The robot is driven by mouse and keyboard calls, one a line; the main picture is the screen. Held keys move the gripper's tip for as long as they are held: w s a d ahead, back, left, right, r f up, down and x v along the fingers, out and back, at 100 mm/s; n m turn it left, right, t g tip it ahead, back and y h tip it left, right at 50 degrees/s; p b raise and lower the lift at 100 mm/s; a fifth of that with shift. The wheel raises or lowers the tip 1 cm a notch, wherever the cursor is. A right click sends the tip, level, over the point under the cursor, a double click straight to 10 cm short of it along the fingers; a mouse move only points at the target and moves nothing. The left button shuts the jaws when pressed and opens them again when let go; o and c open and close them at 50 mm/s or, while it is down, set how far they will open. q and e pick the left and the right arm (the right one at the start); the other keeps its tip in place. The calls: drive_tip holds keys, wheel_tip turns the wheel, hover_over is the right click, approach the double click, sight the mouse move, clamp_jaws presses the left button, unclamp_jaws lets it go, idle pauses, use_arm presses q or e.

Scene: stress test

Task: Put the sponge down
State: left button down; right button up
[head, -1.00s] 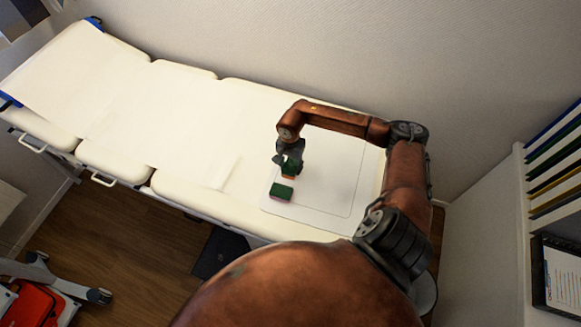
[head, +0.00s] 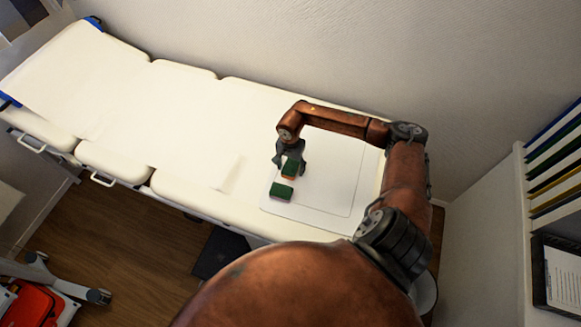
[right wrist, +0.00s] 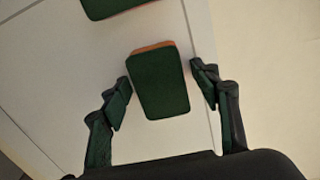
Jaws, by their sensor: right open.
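A sponge with a green top and an orange side (head: 289,169) is at the white board (head: 325,188) on the couch. My right gripper (head: 290,157) is open over it. In the right wrist view this sponge (right wrist: 158,83) lies between the spread fingers of the gripper (right wrist: 160,76), with a gap on the right; contact on the left is hard to tell. A second green sponge (head: 282,191) lies on the board just in front; it also shows in the right wrist view (right wrist: 108,7), cut by the top edge. My left gripper is not in view.
The padded couch (head: 190,115) runs to the upper left, with a paper sheet on it and free room left of the board. A wall (head: 330,50) rises behind. Folders and a clipboard (head: 562,275) are at the right.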

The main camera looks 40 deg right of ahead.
sight(291, 167)
wheel_tip(291, 167, up, 12)
drive_tip(key=shift+r+p, duration=0.15)
drive_tip(key=shift+p, duration=0.15)
drive_tip(key=shift+s, duration=0.1)
idle(0.6)
